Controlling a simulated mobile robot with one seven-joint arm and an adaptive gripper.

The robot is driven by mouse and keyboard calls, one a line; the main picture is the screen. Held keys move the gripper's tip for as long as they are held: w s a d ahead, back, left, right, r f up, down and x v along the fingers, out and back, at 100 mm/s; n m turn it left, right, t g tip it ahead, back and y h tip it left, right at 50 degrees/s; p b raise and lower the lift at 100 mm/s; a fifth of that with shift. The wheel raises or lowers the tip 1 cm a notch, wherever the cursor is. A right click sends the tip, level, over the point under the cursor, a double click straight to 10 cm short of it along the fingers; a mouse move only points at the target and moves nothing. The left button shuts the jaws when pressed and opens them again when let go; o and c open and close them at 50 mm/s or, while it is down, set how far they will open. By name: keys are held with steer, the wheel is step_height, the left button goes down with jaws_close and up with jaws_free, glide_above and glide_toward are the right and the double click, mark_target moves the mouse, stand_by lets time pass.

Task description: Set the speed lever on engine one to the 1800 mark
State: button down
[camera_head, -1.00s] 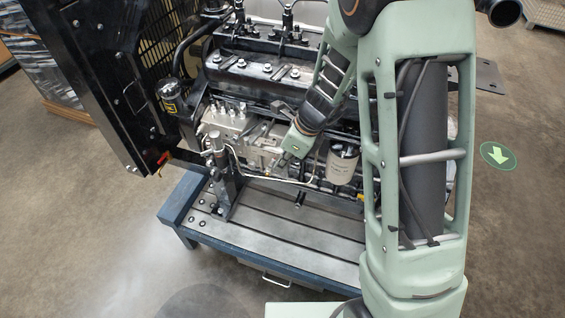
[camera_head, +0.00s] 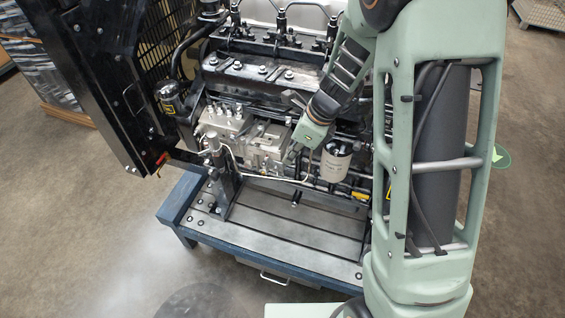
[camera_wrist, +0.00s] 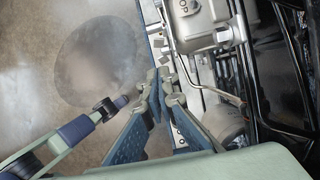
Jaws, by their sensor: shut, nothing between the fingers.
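The engine (camera_head: 262,72) stands on a blue-framed steel bench. Its silver pump housing (camera_head: 262,142) is on the near side, and a silver housing also fills the top of the wrist view (camera_wrist: 200,25). My gripper (camera_wrist: 163,82) is shut and empty, its blue-padded fingers pointing toward the engine side. In the head view my gripper (camera_head: 293,154) is small, just right of the pump housing; contact cannot be told. I cannot clearly make out the speed lever or its 1800 mark.
A white filter canister (camera_head: 335,160) is close on the right of my gripper. A bent metal pipe (camera_wrist: 215,90) runs beside the fingers in the wrist view. A black panel (camera_head: 95,75) stands at the left. The bench top (camera_head: 290,222) is clear in front.

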steer(key=w+a+v, duration=0.1)
steer(key=v, duration=0.5)
steer(key=m+g+h, duration=0.1)
steer(key=m+h, duration=0.2)
steer(key=m, duration=3.3)
glide_toward(258, 153)
step_height(258, 153, up, 2)
steer(key=s, duration=0.3)
steer(key=f, duration=0.6)
steer(key=f+p, duration=0.1)
steer(key=f, duration=0.2)
steer(key=shift+w+a+f, duration=0.1)
steer(key=shift+w+a, duration=0.2)
steer(key=shift+w, duration=0.05)
